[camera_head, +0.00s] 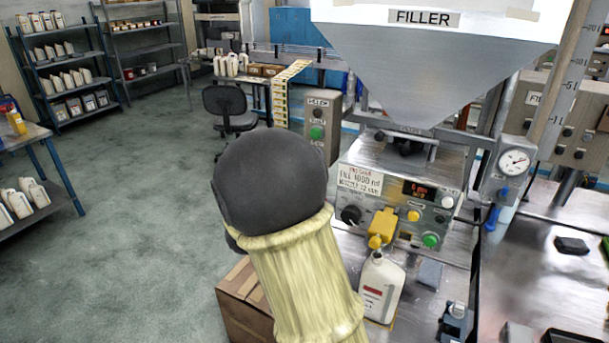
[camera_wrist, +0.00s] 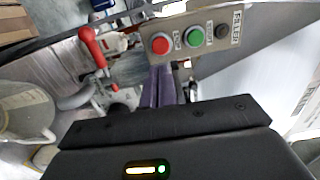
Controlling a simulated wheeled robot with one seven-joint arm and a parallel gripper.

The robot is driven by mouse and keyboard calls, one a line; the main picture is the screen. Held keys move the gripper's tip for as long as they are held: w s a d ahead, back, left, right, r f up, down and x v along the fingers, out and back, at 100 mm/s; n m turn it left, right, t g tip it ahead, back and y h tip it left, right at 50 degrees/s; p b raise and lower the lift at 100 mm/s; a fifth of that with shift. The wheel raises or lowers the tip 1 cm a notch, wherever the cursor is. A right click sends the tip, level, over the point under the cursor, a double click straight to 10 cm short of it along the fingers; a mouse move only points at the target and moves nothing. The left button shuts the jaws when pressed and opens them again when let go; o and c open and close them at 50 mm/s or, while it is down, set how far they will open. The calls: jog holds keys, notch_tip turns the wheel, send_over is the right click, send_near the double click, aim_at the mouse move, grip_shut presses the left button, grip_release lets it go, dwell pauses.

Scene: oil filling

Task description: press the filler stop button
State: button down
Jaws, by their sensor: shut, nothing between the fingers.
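The filler control box (camera_wrist: 208,18) shows in the wrist view with a "FILLER" label, a red button (camera_wrist: 160,43), a green button (camera_wrist: 194,35) and a black knob (camera_wrist: 221,31). The red one has a small label that I cannot read clearly. My gripper (camera_wrist: 161,70) is shut and empty, its dark purple fingertips just below the red button in the picture. I cannot tell whether they touch the box. In the head view the box (camera_head: 335,112) stands beyond my arm, with its green button (camera_head: 316,132) visible. The red button and my gripper are hidden there.
A filling machine with a hopper (camera_head: 430,60) stands at the right, with a white bottle (camera_head: 381,288) under its yellow nozzle. A red-handled valve (camera_wrist: 92,45) is left of my fingers in the wrist view. A cardboard box (camera_head: 243,305) and a chair (camera_head: 228,108) are nearby. Open floor lies left.

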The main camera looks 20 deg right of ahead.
jog(key=v, duration=0.4)
jog(key=shift+s+a+b, duration=0.15)
jog(key=shift+b, duration=0.25)
jog(key=s+a+f+n+y, duration=0.2)
jog(key=a+f+n+y, duration=0.75)
jog(key=n, duration=0.65)
jog(key=s+f+n+g+y, duration=0.2)
jog(key=s+f+n+g, duration=0.1)
jog(key=s+n, duration=0.3)
jog(key=s+f+n+g+y, duration=0.2)
jog(key=s+f+n+g, duration=0.2)
jog(key=s, duration=0.7)
jog(key=shift+s+d+n+g, duration=0.25)
jog(key=shift+d+n+g, duration=0.15)
jog(key=shift+n+g, duration=0.55)
